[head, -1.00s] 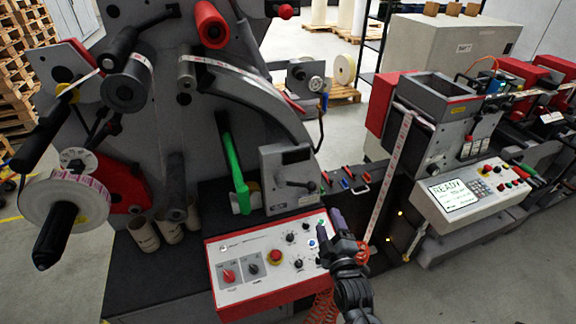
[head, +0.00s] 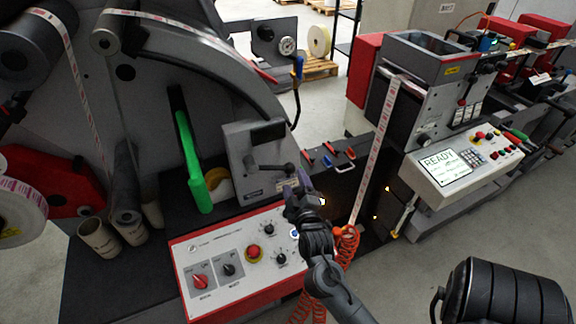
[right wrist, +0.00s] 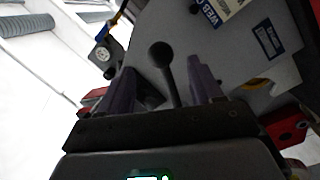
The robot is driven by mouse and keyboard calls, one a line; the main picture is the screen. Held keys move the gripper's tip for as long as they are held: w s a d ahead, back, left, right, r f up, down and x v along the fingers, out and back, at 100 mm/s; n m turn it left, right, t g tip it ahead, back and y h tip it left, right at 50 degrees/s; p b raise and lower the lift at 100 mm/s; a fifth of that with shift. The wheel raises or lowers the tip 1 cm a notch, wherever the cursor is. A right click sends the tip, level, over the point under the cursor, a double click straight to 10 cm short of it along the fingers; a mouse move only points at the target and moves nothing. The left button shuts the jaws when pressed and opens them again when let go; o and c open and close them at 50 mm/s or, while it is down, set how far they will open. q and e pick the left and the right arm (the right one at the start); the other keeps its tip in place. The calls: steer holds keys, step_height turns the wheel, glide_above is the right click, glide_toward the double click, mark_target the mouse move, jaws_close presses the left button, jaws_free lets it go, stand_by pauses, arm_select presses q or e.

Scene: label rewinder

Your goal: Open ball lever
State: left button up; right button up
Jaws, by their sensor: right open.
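The ball lever (head: 277,168) is a dark rod with a round knob on the front of a grey box (head: 254,150) on the rewinder. In the right wrist view the ball knob (right wrist: 161,54) and its rod stand between my two purple fingers. My right gripper (head: 291,184) is open, close in front of the lever in the head view. In the right wrist view the fingers (right wrist: 160,85) lie on either side of the rod, and I cannot tell whether they touch it. My left gripper is not in view.
A control panel (head: 203,247) with knobs and a red stop button lies just below my right gripper. A green handle (head: 190,160) is left of the box. Small tools (head: 328,157) lie to its right. An orange coiled hose (head: 345,243) hangs near my right arm.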

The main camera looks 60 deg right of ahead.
mark_target(290, 170)
steer(key=x, duration=0.8)
steer(key=shift+w+d+f, duration=0.1)
steer(key=shift+w+d, duration=0.1)
steer(key=shift+w, duration=0.05)
steer(key=shift+c, duration=0.3)
jaws_close()
